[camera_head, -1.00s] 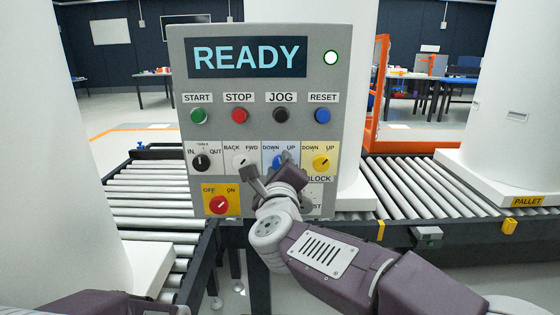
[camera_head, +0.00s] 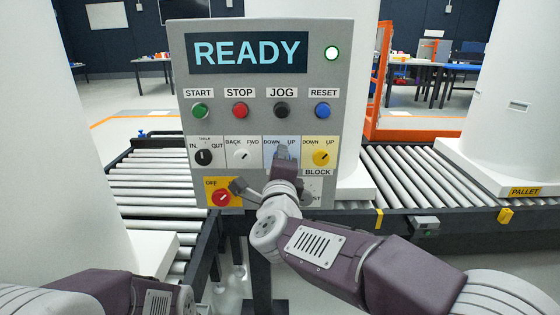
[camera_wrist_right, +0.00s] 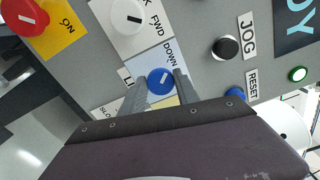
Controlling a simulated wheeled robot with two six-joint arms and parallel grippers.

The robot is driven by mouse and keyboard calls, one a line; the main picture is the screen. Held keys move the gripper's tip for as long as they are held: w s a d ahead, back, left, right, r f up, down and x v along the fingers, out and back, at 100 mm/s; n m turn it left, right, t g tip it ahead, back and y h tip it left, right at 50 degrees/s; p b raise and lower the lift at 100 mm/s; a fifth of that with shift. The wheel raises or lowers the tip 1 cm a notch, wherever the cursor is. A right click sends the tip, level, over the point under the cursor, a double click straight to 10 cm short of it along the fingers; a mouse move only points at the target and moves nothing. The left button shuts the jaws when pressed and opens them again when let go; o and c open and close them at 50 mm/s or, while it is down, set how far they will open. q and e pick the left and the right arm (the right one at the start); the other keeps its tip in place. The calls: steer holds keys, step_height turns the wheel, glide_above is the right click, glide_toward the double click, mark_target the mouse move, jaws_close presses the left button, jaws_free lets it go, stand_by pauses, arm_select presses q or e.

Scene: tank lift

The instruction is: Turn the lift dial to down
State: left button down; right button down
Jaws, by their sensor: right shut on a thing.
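The lift dial is a blue knob with a white pointer line, on a pale blue plate (camera_head: 268,153) marked DOWN and UP on the grey panel. In the head view my right gripper (camera_head: 286,154) covers the knob. The right wrist view shows the blue dial (camera_wrist_right: 161,81) between the two grey fingers of my right gripper (camera_wrist_right: 160,84), which is shut on it. The pointer line slants to the upper right in that view, near the DOWN label. My left arm shows at the bottom left of the head view; its gripper is out of view.
The white BACK/FWD dial (camera_head: 241,155) and yellow dial (camera_head: 321,155) flank the lift dial closely. A red switch (camera_head: 221,198) sits lower left. START, STOP, JOG and RESET buttons are above, under a READY display (camera_head: 247,53). Roller conveyors (camera_head: 410,180) run on both sides.

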steer(key=c, duration=0.9)
jaws_free()
